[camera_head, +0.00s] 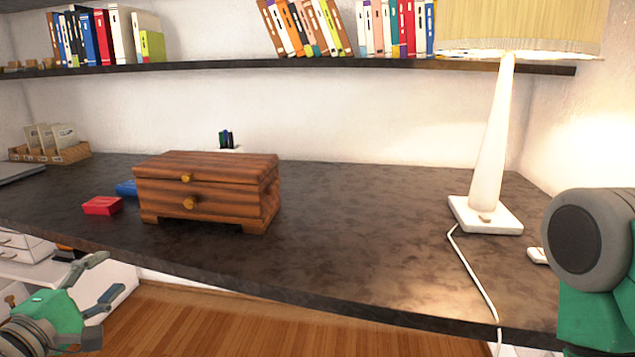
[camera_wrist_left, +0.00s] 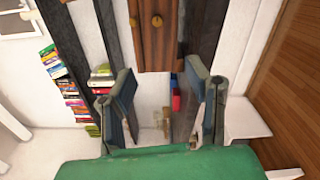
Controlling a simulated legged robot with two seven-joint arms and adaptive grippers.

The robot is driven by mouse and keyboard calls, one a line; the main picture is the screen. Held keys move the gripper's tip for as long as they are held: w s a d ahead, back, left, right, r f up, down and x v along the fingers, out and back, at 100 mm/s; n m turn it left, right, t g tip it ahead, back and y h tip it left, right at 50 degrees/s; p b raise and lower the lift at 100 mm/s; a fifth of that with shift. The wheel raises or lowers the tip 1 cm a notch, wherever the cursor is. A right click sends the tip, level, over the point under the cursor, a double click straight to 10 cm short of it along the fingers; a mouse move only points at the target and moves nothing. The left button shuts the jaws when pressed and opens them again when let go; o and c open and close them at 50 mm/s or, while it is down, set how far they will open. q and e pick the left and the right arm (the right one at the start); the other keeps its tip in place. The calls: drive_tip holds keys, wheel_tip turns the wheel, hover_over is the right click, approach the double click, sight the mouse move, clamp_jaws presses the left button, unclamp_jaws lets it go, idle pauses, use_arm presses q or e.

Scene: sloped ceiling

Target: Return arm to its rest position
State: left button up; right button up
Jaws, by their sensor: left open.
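My left gripper (camera_head: 106,283) is at the lower left in the head view, below and in front of the dark desk (camera_head: 370,240). Its two fingers are apart with nothing between them. In the left wrist view the left gripper (camera_wrist_left: 157,95) is also open and empty, with the wooden drawer box beyond it. A green and grey part of my right arm (camera_head: 590,260) shows at the right edge of the head view. My right gripper is out of the picture.
A wooden drawer box (camera_head: 205,190) stands on the desk, with a red block (camera_head: 102,205) and a blue block (camera_head: 127,187) to its left. A white lamp (camera_head: 490,150) stands at right, its cord over the front edge. The desk's middle is clear.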

use_arm(q)
drive_tip(key=s+d+f+m+g+p, duration=0.1)
drive_tip(key=s+d+f+m+g, duration=0.25)
drive_tip(key=f, duration=0.25)
drive_tip(key=s+d+f+m+g+h+p, duration=0.1)
drive_tip(key=s+d+f+m+g, duration=0.1)
drive_tip(key=f+m+g, duration=0.3)
drive_tip(key=s+d+f+m+g+p, duration=0.1)
drive_tip(key=s+d+f+m, duration=0.15)
drive_tip(key=f, duration=0.45)
drive_tip(key=s+d+f+m+g+y, duration=0.1)
drive_tip(key=s+f+m+g, duration=0.3)
drive_tip(key=s, duration=0.5)
drive_tip(key=s+f+m+g+y+p, duration=0.1)
drive_tip(key=s+f+m+g, duration=0.2)
drive_tip(key=s+f, duration=0.3)
drive_tip(key=s+m, duration=0.1)
drive_tip(key=s, duration=0.2)
drive_tip(key=shift+s+d+f+m+g+y, duration=0.3)
drive_tip(key=shift+s+d+f+m+g, duration=0.05)
drive_tip(key=shift+s+d+f+m, duration=0.05)
use_arm(e)
wheel_tip(320, 180, up, 4)
drive_tip(key=shift+r, duration=0.2)
use_arm(q)
drive_tip(key=shift+w, duration=0.1)
